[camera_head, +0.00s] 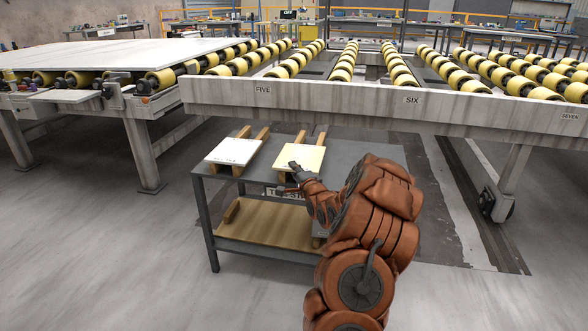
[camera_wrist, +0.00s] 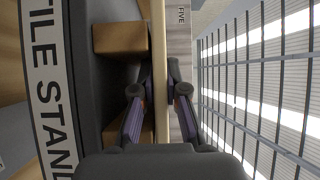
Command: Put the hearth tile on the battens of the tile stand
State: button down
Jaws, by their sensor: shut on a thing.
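The hearth tile (camera_head: 308,160), a flat cream slab, lies level over the right pair of battens (camera_head: 301,136) on the dark tile stand (camera_head: 262,150). My gripper (camera_head: 287,177) is shut on its near edge, one finger above and one below. In the wrist view the tile (camera_wrist: 158,40) shows edge-on between the fingers (camera_wrist: 159,92). A batten (camera_wrist: 120,38) lies close under the tile there, and a second is partly hidden behind a finger. I cannot tell whether the tile touches them or hangs just above.
A white tile (camera_head: 233,151) lies on the left pair of battens. A wooden lower shelf (camera_head: 262,222) carries a block. The roller conveyor's beam (camera_head: 340,102) runs just behind the stand. A slab-topped table (camera_head: 130,52) stands at left. Floor around is clear.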

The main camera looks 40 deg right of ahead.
jog(key=c, duration=1.1)
grip_release()
jog(key=shift+f, duration=0.1)
jog(key=shift+c, duration=0.2)
jog(key=v, duration=1.2)
